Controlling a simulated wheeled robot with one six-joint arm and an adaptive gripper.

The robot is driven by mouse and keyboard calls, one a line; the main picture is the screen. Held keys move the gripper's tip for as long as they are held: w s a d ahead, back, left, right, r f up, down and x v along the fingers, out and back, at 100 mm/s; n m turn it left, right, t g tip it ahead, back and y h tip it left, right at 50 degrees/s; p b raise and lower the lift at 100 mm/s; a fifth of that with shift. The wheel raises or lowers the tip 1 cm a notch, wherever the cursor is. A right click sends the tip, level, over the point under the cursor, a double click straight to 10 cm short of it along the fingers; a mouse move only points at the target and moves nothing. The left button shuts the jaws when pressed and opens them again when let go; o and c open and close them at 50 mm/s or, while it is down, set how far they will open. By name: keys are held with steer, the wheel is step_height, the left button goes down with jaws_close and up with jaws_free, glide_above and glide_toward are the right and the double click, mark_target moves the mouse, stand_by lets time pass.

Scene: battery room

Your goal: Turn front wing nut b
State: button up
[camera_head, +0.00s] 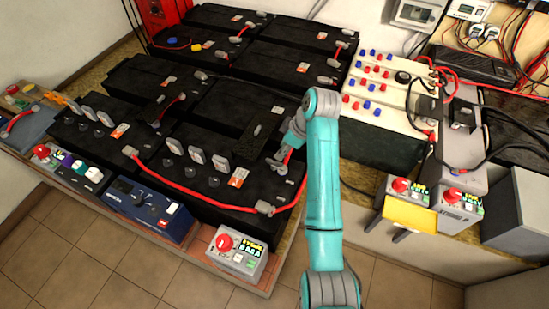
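Black batteries fill the bench. The front battery on the right (200,183) has a row of upright grey tabs on top: left (174,147), middle (197,155) and right (220,163). No readable label shows which part is wing nut b. My gripper (279,164) is above that battery's right end, right of the tabs. Its fingers are small and partly hidden by the arm.
A blue unit (145,208) and a box with a red knob (236,251) stand along the front edge. Red cable (205,204) loops across the battery front. White panels with red and blue knobs (385,80) stand to the right. Tiled floor (60,250) is open in front.

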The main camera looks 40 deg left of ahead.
mark_target(273, 161)
steer(key=x, duration=0.8)
jaws_close()
